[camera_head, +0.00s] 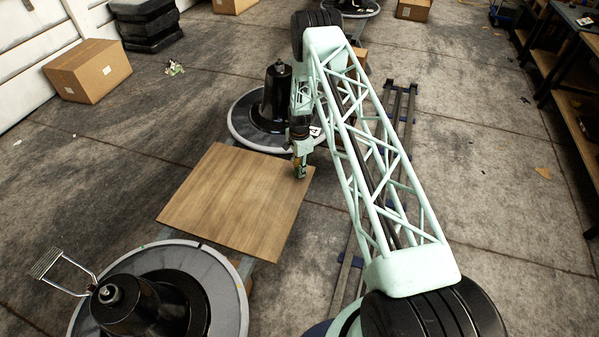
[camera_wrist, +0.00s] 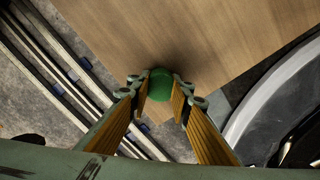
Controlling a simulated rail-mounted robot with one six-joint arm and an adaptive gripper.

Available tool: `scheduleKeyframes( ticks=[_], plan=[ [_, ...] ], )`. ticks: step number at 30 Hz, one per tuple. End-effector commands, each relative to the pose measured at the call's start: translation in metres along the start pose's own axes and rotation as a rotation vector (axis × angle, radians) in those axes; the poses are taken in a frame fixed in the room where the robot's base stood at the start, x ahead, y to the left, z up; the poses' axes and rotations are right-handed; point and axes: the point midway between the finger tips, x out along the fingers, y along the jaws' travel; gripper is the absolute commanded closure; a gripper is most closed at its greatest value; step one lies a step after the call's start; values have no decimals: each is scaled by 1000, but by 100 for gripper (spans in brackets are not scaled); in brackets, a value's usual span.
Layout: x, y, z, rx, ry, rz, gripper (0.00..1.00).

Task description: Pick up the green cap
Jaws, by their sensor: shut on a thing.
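The green cap (camera_wrist: 160,83) shows in the wrist view as a rounded green thing between the fingertips of my gripper (camera_wrist: 160,92). The gripper is shut on it, with one orange-lined finger on each side. Wooden board surface lies right behind the cap, near the board's edge. I cannot tell whether the cap touches the board. In the head view my gripper (camera_head: 301,174) points down at the right edge of the wooden board (camera_head: 225,205). The cap cannot be made out there.
A round grey base with a black centre (camera_head: 245,122) stands behind the board, and another (camera_head: 215,285) stands in front of it. Rails (camera_head: 405,110) run along the floor to the right. A cardboard box (camera_head: 88,70) sits at the far left. The visible board top is bare.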

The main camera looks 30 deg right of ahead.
Motion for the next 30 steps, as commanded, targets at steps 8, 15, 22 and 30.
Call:
scheduleKeyframes(
  ticks=[8,15,22,30],
  plan=[
    [-4,0,0,0,0,0,87],
    [-21,-1,0,0,1,-1,87],
    [-37,8,1,0,0,2,87],
    [-41,47,5,0,0,2,87]
  ],
)
